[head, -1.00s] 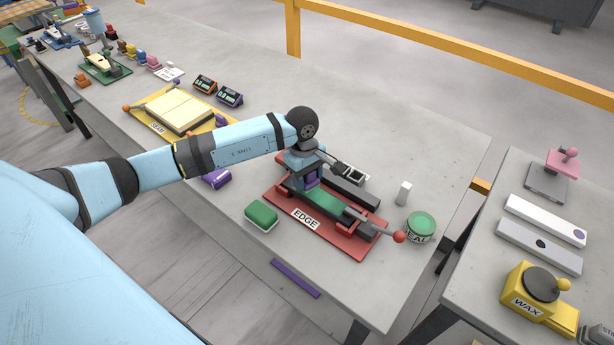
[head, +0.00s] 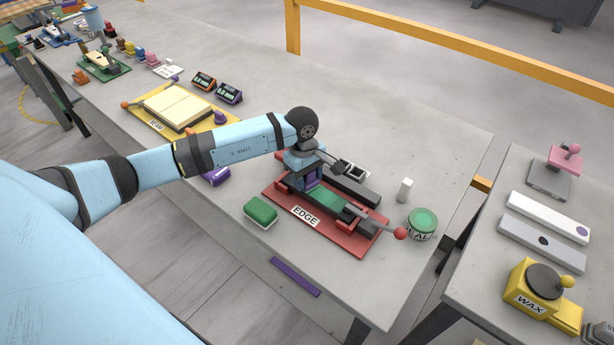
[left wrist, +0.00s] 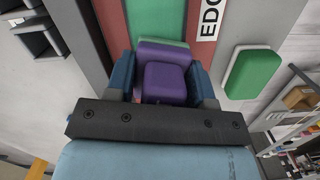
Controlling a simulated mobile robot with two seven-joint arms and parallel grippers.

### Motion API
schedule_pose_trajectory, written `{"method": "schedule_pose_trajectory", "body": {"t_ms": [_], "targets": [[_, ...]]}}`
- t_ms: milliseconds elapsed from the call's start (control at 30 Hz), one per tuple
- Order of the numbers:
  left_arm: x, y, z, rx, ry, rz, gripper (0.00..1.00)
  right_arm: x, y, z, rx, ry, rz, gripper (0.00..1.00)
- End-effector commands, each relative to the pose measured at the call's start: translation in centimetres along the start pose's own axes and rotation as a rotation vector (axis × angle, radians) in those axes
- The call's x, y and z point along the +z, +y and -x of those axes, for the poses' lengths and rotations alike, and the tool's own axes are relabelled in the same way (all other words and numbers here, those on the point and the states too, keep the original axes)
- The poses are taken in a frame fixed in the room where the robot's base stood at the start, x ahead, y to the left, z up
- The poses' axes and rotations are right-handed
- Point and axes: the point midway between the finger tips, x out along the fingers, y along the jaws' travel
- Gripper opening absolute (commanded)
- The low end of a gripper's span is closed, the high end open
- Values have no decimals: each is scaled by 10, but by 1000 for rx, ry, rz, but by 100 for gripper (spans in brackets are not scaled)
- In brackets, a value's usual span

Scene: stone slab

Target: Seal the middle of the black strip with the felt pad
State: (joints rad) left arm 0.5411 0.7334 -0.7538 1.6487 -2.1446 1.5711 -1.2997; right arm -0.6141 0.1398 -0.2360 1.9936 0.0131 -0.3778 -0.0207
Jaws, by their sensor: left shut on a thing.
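My left gripper (head: 305,185) is shut on a purple block (head: 310,178) with a smaller raised grip. The left wrist view shows the purple block (left wrist: 165,82) between the blue fingers. The block is at the green strip (head: 328,202) of the red EDGE board (head: 283,213); I cannot tell whether they touch. A long black strip (head: 354,187) lies along the board's back side. A green pad with a pale base (head: 260,211) lies in front of the board. I cannot tell which pad is the felt pad. My right gripper is not in view.
A grey lever with a red ball (head: 400,233) reaches over the board's right end. A green-lidded tin (head: 422,222) and a white upright block (head: 404,190) stand to the right. A yellow board (head: 145,118) lies farther left. The slab's back right is clear.

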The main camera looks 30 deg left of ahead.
Motion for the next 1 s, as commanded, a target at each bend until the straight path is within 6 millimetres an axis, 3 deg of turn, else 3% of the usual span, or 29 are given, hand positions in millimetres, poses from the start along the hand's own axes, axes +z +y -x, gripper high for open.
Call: {"method": "schedule_pose_trajectory", "body": {"t_ms": [433, 1000], "targets": [[2, 1, -6, 0, 0, -1, 26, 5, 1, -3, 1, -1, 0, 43], [34, 8, -8, 0, 0, -1, 26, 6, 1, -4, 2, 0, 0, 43]]}}
